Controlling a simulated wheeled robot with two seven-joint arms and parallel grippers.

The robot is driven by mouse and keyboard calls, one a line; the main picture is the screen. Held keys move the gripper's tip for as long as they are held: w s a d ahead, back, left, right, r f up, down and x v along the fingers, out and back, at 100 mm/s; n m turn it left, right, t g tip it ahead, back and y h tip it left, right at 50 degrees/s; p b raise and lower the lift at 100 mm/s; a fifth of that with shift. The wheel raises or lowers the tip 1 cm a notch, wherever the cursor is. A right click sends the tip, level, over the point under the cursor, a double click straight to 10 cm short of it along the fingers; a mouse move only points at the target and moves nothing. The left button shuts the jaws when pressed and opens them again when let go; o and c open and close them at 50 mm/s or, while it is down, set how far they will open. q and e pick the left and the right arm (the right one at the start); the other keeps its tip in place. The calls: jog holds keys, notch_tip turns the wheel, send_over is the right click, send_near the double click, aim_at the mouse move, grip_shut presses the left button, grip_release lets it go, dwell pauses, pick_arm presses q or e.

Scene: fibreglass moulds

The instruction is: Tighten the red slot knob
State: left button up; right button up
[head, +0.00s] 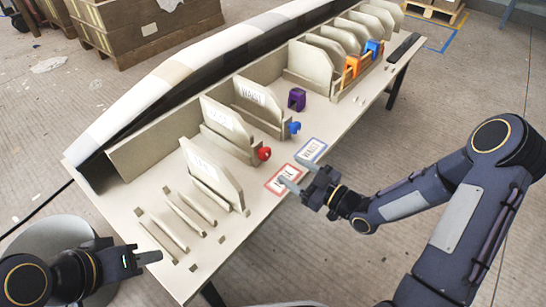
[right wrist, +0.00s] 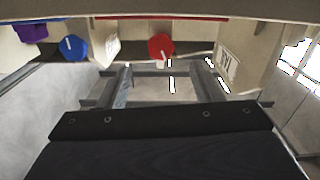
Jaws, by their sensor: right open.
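The red slot knob (head: 264,154) sits on the front end of a pale upright slot board on the table. In the right wrist view the red knob (right wrist: 161,46) is at the upper middle, ahead of the open fingers and apart from them. My right gripper (head: 303,177) is open and empty, to the right of and nearer than the red knob, over the table edge by the labels. Its fingers also show in the right wrist view (right wrist: 168,82). My left gripper (head: 149,258) is at the lower left, near the table's left corner; its finger gap cannot be made out.
A blue knob (head: 294,127) and a purple part (head: 297,99) are further back. A red-framed label (head: 282,179) and a blue-framed label (head: 311,149) lie on the table (head: 140,190). Upright boards (head: 212,172) and low slots stand left of the red knob.

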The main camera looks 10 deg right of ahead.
aim_at(269, 156)
jog(key=b+x, duration=0.1)
jog(key=x, duration=0.6)
jog(key=shift+w+a+b, duration=0.25)
jog(key=shift+a+b, duration=0.05)
jog(key=shift+a, duration=0.05)
jog(key=shift+c, duration=0.3)
jog(key=c, duration=0.9)
jog(key=shift+c, duration=0.2)
jog(key=shift+m, duration=0.4)
jog(key=m, duration=0.2)
jog(key=shift+m, duration=2.1)
